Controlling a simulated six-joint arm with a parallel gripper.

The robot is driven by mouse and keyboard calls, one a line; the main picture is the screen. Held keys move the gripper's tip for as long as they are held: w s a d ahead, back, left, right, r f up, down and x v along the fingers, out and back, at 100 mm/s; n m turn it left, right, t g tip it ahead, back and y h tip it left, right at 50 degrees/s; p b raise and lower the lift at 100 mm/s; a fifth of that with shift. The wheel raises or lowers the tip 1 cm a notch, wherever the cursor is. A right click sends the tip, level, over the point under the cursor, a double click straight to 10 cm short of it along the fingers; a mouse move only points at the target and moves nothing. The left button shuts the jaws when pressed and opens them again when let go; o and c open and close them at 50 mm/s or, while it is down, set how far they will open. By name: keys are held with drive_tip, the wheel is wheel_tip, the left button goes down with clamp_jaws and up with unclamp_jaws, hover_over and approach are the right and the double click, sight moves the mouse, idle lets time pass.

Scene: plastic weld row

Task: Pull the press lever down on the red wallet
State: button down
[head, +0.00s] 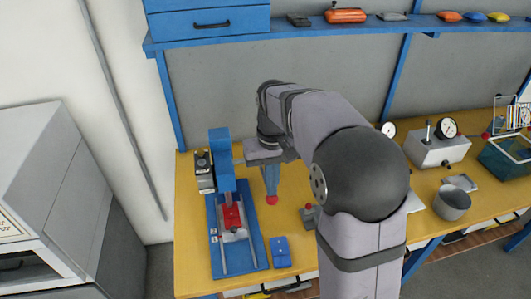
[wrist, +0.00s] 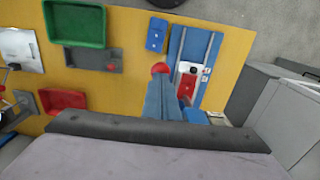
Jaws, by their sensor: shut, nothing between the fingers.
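The blue press (head: 222,165) stands on a blue base plate (head: 256,240) with two rails, on the left of the yellow bench. The red wallet (head: 233,218) lies on a pale carriage under the press head; it also shows in the wrist view (wrist: 187,84). A red ball (head: 272,200), apparently the lever's knob, is right of the press. My gripper (head: 271,192) points down with its blue fingers shut and empty, tips at the ball. In the wrist view the fingertips overlap the ball (wrist: 160,68); contact cannot be told. The lever's shaft is mostly hidden.
A small blue item (head: 280,252) lies right of the base plate. A grey block (head: 309,215) is beyond it. The wrist view shows a green tray (wrist: 75,43) and a red tray (wrist: 62,101). A grey cabinet (head: 45,200) stands left of the bench.

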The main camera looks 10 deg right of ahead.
drive_tip(key=w+r+p, duration=0.2)
drive_tip(key=r+p, duration=0.5)
drive_tip(key=p, duration=0.1)
drive_tip(key=w+r+p, duration=0.2)
drive_tip(key=r+p, duration=0.5)
drive_tip(key=p, duration=0.1)
drive_tip(key=shift+w, duration=0.4)
drive_tip(key=shift+s+f, duration=0.1)
drive_tip(key=shift+f, duration=0.1)
idle(0.5)
drive_tip(key=s+f+b, duration=0.4)
drive_tip(key=s+f, duration=0.3)
drive_tip(key=s, duration=0.4)
drive_tip(key=s+d+f+b, duration=0.1)
drive_tip(key=s+f+b, duration=0.2)
drive_tip(key=s+f, duration=0.5)
drive_tip(key=s, duration=0.4)
drive_tip(key=shift+s+f+b, duration=0.2)
drive_tip(key=shift+f+b, duration=0.05)
drive_tip(key=shift+b, duration=0.15)
